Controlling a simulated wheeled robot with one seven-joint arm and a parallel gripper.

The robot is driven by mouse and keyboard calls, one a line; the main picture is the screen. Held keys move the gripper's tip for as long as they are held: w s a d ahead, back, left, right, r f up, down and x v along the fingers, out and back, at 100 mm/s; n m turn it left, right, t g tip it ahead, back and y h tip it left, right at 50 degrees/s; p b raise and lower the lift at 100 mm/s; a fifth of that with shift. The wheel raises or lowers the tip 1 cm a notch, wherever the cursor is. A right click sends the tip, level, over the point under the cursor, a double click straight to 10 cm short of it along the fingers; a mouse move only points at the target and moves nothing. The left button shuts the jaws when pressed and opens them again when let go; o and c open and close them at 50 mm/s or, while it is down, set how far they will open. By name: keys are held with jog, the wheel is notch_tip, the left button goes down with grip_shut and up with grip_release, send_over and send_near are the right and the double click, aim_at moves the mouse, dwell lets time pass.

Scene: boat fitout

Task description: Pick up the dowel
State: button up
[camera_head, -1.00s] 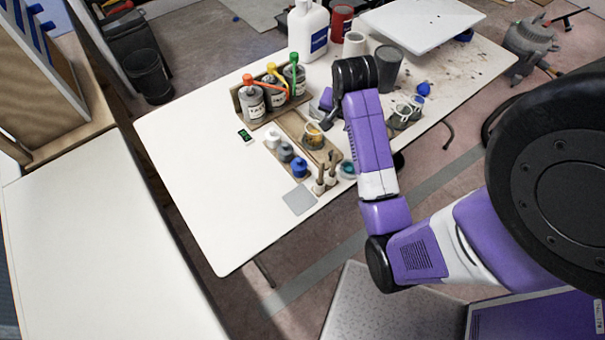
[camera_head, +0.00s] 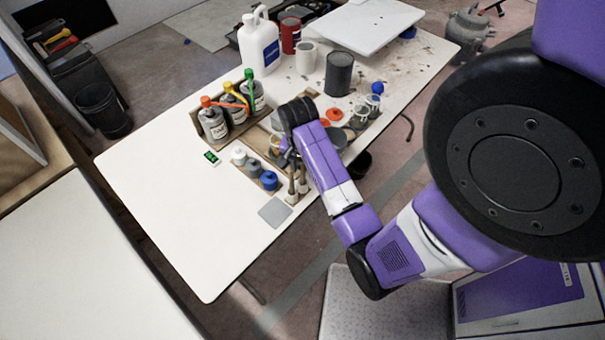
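No piece is clearly recognisable as the dowel. Two short upright tan sticks with pale lower ends, a left one (camera_head: 292,184) and a right one (camera_head: 303,180), stand at the front right of the wooden tray (camera_head: 225,142); I cannot tell whether either is the dowel. My gripper (camera_head: 284,154) points down over the right part of this tray, just behind the sticks. My black wrist and purple forearm hide most of it. I cannot see its fingertips, whether they are apart, or whether they touch anything. A partly hidden yellowish cup (camera_head: 274,143) is beside it.
White, grey and blue small pots (camera_head: 254,167) stand left of my gripper. Bottles with coloured spouts (camera_head: 230,115) stand behind them. A dark can (camera_head: 339,75) and several jars (camera_head: 362,110) are to the right. The white table (camera_head: 160,190) is clear at left.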

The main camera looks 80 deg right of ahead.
jog(key=shift+f, duration=0.2)
grip_shut()
